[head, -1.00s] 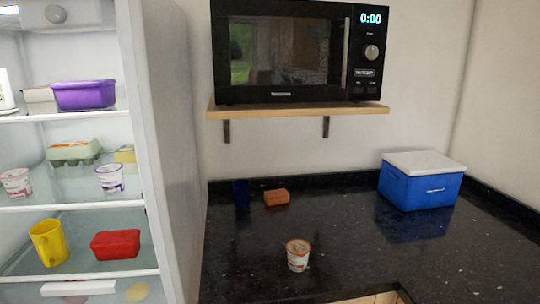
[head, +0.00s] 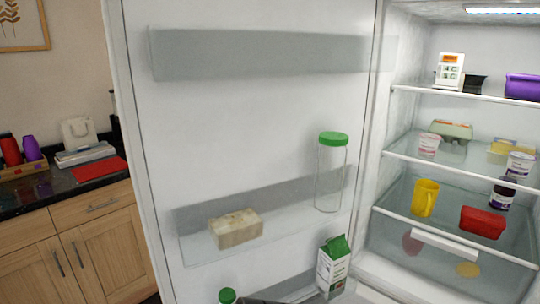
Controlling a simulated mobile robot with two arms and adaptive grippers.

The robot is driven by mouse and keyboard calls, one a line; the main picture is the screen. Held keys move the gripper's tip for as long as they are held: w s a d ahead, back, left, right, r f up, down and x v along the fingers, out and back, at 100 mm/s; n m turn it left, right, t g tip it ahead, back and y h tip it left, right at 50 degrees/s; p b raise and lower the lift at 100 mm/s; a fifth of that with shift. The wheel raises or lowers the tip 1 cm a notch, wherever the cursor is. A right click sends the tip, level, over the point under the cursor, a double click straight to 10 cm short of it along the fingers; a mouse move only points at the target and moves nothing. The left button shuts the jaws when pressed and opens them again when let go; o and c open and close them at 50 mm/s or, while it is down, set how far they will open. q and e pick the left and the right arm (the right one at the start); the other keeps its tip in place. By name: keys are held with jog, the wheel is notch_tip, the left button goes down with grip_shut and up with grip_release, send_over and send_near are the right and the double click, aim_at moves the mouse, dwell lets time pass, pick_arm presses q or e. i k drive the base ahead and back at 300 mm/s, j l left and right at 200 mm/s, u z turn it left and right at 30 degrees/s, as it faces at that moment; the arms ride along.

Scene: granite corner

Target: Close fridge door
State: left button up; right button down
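The white fridge door (head: 260,130) stands wide open on the left of the fridge, its inner side facing me. Its door shelves hold a clear jar with a green lid (head: 331,172), a pale block (head: 236,228) and a green and white carton (head: 333,264). The lit fridge interior (head: 415,55) is open to the right of the door. The door's lower part is cut off by the picture's bottom edge. Neither gripper can be made out. A dark shape at the bottom edge is too cut off to identify.
Fridge shelves hold a purple tub (head: 522,87), a yellow mug (head: 425,197), a red tub (head: 481,222) and other food. Left of the door are wooden cabinets (head: 105,245) under a dark counter with a red mat (head: 99,169).

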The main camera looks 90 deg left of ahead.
aim_at(224, 107)
jog(key=k+j+u, duration=0.1)
jog(key=k+j, duration=0.45)
jog(key=j, duration=0.15)
jog(key=k+j+u, duration=0.15)
jog(key=k+j, duration=0.4)
jog(key=j, duration=0.2)
jog(key=k+j+u, duration=0.15)
jog(key=j, duration=0.25)
jog(key=j+u, duration=0.1)
jog(key=j, duration=1.1)
jog(key=k+j+z, duration=0.3)
jog(key=k+j, duration=0.4)
jog(key=j, duration=0.15)
